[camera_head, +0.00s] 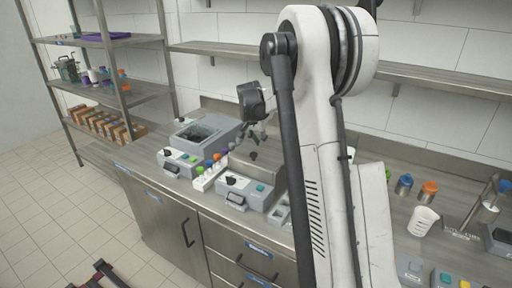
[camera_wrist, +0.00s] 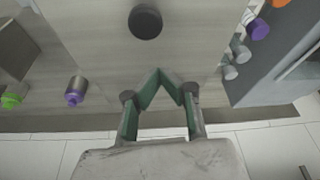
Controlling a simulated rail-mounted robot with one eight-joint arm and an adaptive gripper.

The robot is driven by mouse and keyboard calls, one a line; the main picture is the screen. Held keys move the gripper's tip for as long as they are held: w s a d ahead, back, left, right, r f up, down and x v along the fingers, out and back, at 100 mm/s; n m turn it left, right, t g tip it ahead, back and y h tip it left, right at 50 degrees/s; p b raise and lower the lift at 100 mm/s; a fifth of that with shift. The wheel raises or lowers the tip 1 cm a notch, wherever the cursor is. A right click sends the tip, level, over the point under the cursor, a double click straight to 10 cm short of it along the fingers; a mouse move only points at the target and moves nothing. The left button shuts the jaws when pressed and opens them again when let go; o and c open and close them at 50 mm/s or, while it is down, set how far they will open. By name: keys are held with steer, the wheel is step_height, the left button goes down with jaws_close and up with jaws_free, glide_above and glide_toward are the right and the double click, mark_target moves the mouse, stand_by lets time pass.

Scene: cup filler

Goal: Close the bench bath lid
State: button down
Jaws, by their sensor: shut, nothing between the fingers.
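A grey bench bath (camera_head: 222,124) stands on the steel bench at the left in the head view. Its top shows a dark opening; I cannot make out a raised lid on it. Right of it is a second grey unit (camera_head: 254,199) with a green button. Behind this unit a dark round knob (camera_head: 253,156) sits on a flat metallic surface; I cannot tell whether that surface is a lid. My gripper (camera_head: 260,132) is above the knob. In the wrist view my gripper (camera_wrist: 166,75) is shut and empty, fingertips together, apart from a dark round knob (camera_wrist: 145,22).
A white rack with colored-cap tubes (camera_head: 207,178) stands between the two units. A wall shelf (camera_head: 225,49) runs behind. In the wrist view, a purple-capped tube (camera_wrist: 76,91) lies left of my gripper.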

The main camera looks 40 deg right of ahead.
steer(key=v, duration=1)
steer(key=s+a+r+n+t, duration=0.1)
steer(key=s+a+r, duration=0.1)
steer(key=s+a, duration=0.25)
steer(key=s+a+r+n, duration=0.2)
steer(key=s+a+r, duration=0.1)
steer(key=a, duration=0.2)
steer(key=s+a+f+n+t+y+b, duration=0.1)
steer(key=s+a+n+t+y, duration=0.3)
steer(key=s+a, duration=1.3)
steer(key=s+a+f+n, duration=0.4)
steer(key=s+f, duration=0.1)
steer(key=s, duration=0.5)
step_height(320, 180, down, 29)
steer(key=b, duration=2.9)
steer(key=shift+h, duration=0.3)
